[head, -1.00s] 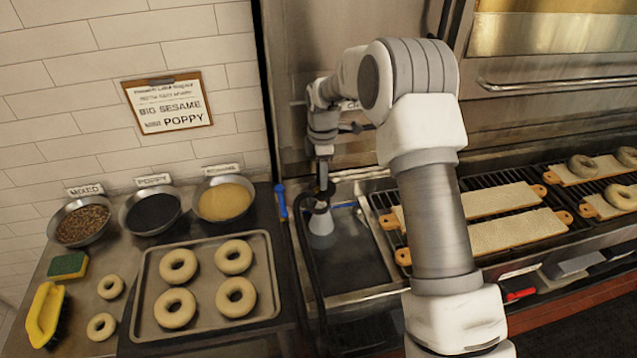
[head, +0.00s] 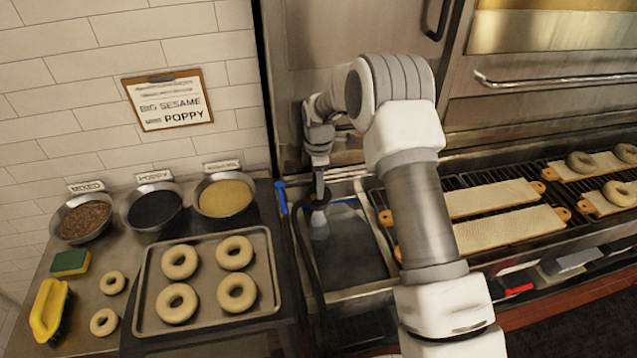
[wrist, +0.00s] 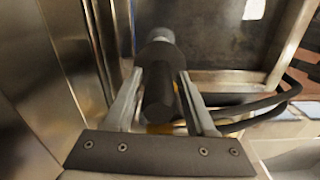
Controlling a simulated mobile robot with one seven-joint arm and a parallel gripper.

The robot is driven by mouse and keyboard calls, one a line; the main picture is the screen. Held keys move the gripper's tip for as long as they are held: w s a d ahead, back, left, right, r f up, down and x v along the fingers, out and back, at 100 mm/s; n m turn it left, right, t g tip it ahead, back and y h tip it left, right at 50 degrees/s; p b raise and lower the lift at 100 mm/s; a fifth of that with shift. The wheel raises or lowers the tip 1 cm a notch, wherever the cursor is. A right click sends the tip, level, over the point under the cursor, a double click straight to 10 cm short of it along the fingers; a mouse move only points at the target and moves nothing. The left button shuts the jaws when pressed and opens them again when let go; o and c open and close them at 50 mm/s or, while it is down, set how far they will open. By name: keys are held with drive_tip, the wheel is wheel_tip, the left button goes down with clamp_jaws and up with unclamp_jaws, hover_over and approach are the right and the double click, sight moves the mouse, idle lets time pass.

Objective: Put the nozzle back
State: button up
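The nozzle is a dark handle with a pale end (head: 320,226), over the left part of the sink basin in the head view. In the wrist view the black nozzle (wrist: 159,92) lies between my two fingers, its grey tip pointing away. My gripper (wrist: 160,78) appears shut on the nozzle, with a finger against each side. In the head view my gripper (head: 320,198) points down at the nozzle, and the exact finger contact is too small to see. A black hose (head: 309,262) loops beside the nozzle; it also shows right of the fingers in the wrist view (wrist: 262,105).
The sink basin (head: 350,262) is under my gripper. A blue-handled tool (head: 281,198) lies at its left edge. A bagel tray (head: 262,292) and seed bowls (head: 222,196) stand left. Bagel boards (head: 510,228) on a grill are right. A steel wall is close behind.

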drive_tip(key=shift+o, duration=0.5)
drive_tip(key=shift+r, duration=0.1)
drive_tip(key=shift+r+p, duration=0.15)
drive_tip(key=shift+p, duration=0.2)
wheel_tip(320, 180, up, 16)
drive_tip(key=b, duration=0.4)
drive_tip(key=s+d+r+m+t, duration=0.2)
drive_tip(key=s+d+r+m, duration=0.25)
drive_tip(key=s+r, duration=0.5)
drive_tip(key=s+d+m+t, duration=0.1)
drive_tip(key=s+d+m, duration=0.3)
drive_tip(key=s, duration=0.9)
drive_tip(key=s+d+m+t, duration=0.2)
drive_tip(key=s+d+m, duration=0.1)
drive_tip(key=s+m, duration=0.7)
drive_tip(key=s+r, duration=0.1)
drive_tip(key=s, duration=0.2)
drive_tip(key=shift+d+m, duration=0.35)
drive_tip(key=shift+d, duration=0.05)
